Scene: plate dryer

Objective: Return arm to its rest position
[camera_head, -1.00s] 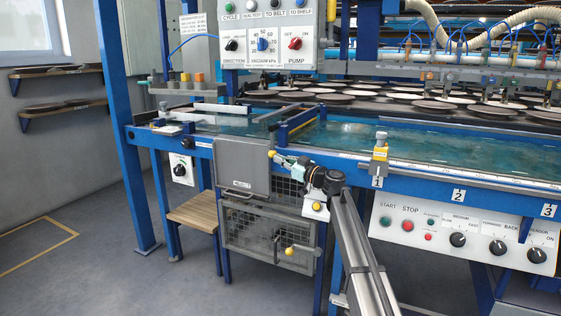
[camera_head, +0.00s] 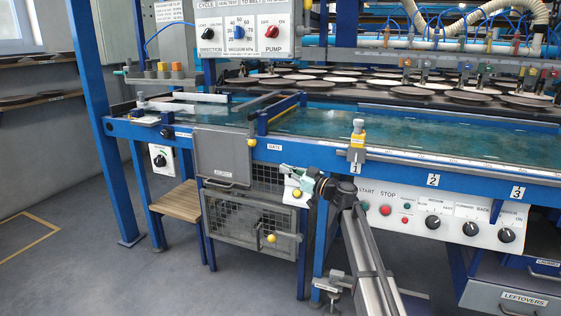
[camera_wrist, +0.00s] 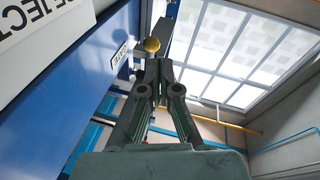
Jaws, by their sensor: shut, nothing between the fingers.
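My gripper (camera_head: 287,170) is at the end of my arm in the head view, in front of the blue frame of the dryer, beside the grey gate panel (camera_head: 221,158). In the wrist view my gripper (camera_wrist: 158,62) points upward with its two dark fingers together and nothing between them. A yellow ball knob (camera_wrist: 152,45) shows just beyond the fingertips, with a blue panel to the left; I cannot tell if the fingers touch the knob.
A mesh cage door (camera_head: 245,228) with yellow knobs hangs below the gate. A wooden stool (camera_head: 178,201) stands left of it. A white control panel (camera_head: 440,215) lies right of my arm. Plates (camera_head: 435,85) fill the back belt. Floor at the left is clear.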

